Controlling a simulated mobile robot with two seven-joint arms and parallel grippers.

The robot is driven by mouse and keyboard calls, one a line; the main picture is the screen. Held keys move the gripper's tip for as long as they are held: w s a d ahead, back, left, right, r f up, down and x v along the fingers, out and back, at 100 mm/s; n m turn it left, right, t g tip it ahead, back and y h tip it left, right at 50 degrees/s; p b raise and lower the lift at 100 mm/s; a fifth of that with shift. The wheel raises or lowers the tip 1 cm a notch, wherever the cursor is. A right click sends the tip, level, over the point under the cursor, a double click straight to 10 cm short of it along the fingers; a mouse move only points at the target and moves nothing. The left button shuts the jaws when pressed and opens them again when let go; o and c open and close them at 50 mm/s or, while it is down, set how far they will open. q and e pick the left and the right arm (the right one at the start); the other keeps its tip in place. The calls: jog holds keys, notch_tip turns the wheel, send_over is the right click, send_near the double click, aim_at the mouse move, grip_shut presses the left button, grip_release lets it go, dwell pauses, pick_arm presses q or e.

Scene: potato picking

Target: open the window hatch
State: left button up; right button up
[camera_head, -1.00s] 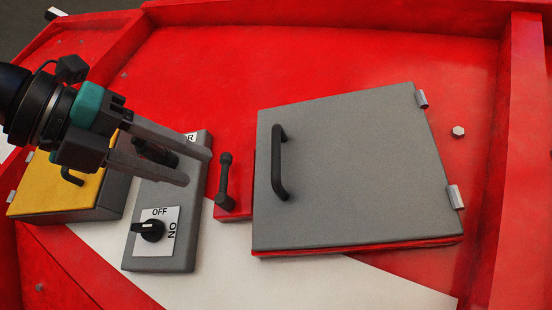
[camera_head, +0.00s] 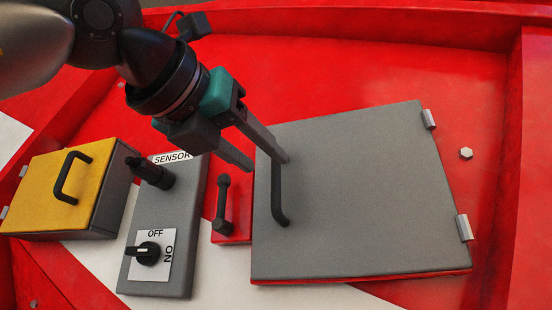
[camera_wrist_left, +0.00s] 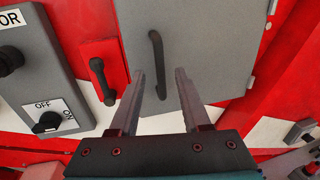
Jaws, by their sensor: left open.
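The window hatch (camera_head: 370,200) is a grey square door, closed, with hinges on its right side. It carries a black bar handle (camera_head: 279,200) near its left edge. My left gripper (camera_head: 267,163) is open near the upper end of the handle and hides that end in the head view. In the left wrist view the handle (camera_wrist_left: 157,62) shows beyond and between the two open fingers (camera_wrist_left: 158,82), apart from them. A black lever (camera_head: 222,203) on a red block stands just left of the hatch. My right gripper is not in view.
A grey sensor box (camera_head: 190,215) with an OFF/ON knob (camera_head: 147,252) and a black knob stands left of the lever. A yellow-lidded box (camera_head: 35,185) with a handle is farther left. Raised red edges border the panel.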

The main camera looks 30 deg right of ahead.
aim_at(274, 169)
pick_arm(q)
jog(key=p+x, duration=0.1)
jog(key=x, duration=0.4)
jog(key=shift+w+d+p, duration=0.15)
jog(key=shift+p, duration=0.2)
grip_shut()
dwell(1.1)
